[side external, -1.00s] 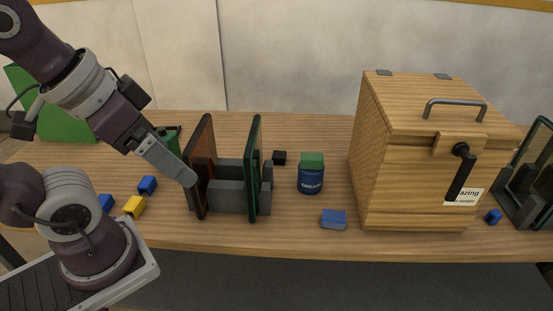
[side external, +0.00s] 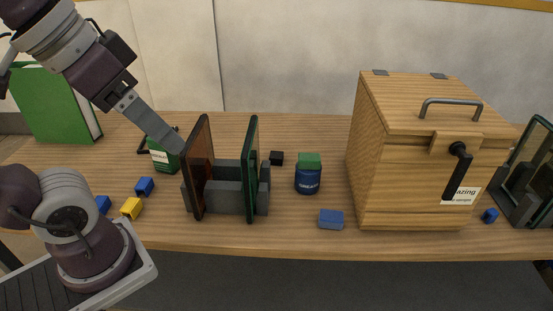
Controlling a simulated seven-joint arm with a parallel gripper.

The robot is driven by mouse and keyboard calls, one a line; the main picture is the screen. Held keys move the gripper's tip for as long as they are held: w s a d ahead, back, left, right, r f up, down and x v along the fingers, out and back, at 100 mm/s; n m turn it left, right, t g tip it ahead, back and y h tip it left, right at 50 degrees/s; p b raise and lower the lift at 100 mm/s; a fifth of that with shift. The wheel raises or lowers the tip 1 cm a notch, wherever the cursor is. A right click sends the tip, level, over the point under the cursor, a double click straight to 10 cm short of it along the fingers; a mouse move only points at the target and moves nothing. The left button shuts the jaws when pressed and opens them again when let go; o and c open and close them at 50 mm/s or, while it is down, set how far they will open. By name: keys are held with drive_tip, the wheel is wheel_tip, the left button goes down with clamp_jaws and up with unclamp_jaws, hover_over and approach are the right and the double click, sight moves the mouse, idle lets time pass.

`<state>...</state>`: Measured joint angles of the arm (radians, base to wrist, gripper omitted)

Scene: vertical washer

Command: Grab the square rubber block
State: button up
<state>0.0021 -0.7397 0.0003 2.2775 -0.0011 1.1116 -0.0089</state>
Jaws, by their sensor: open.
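A small black cube (side external: 277,158) stands on the table behind and right of the panel rack; it looks the most like a square rubber block, though its material cannot be told. Other small blocks are a flat blue block (side external: 331,219) near the front edge, and a yellow block (side external: 131,208) and a blue block (side external: 145,186) at the left. My gripper (side external: 177,148) is open, pointing down and right. Its tip is beside the upper left of the brown panel and in front of the green container; contact cannot be told. No block shows between its fingers.
The grey rack (side external: 228,197) holds an upright brown panel (side external: 201,170) and green panel (side external: 252,170). A green container (side external: 163,157) and green binder (side external: 52,105) are left.

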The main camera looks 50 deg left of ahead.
drive_tip(key=w+r+n+g+h, duration=0.1)
drive_tip(key=w+r+n, duration=0.1)
drive_tip(key=w+n, duration=0.3)
drive_tip(key=w+r+n+g+h, duration=0.1)
drive_tip(key=w+r+n, duration=0.15)
drive_tip(key=w, duration=0.45)
drive_tip(key=n+t+h, duration=0.5)
drive_tip(key=n+h, duration=0.3)
drive_tip(key=n, duration=1.1)
hover_over(273, 154)
drive_tip(key=s+a, duration=0.3)
wheel_tip(273, 154, down, 5)
drive_tip(key=shift+m, duration=0.25)
drive_tip(key=f, duration=3.6)
drive_tip(key=shift+w+d+f, duration=0.1)
drive_tip(key=shift+w+d, duration=0.05)
drive_tip(key=shift+w, duration=0.05)
drive_tip(key=x, duration=0.5)
clamp_jaws()
